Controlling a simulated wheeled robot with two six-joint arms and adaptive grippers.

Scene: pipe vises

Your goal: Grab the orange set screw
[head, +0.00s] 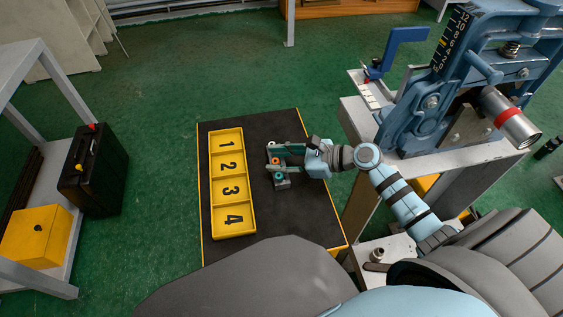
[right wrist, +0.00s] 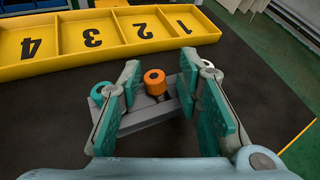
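The orange set screw (right wrist: 154,82) stands upright in a small grey holder (right wrist: 150,120). It also shows in the head view (head: 276,160), where my right gripper (head: 272,159) is over the holder. In the right wrist view my right gripper (right wrist: 160,80) is open, with one teal-padded finger on each side of the orange set screw and a gap on both sides. A teal-topped screw (right wrist: 101,92) stands left of the left finger. A pale screw (right wrist: 206,66) is partly hidden behind the right finger. My left gripper is not in view.
A yellow tray (head: 255,208) with compartments numbered 1 to 4 lies left of the holder on the dark table (head: 284,231). A blue pipe vise (head: 425,115) holding a pipe (head: 515,120) stands on a bench to the right. Dark table surface around the holder is clear.

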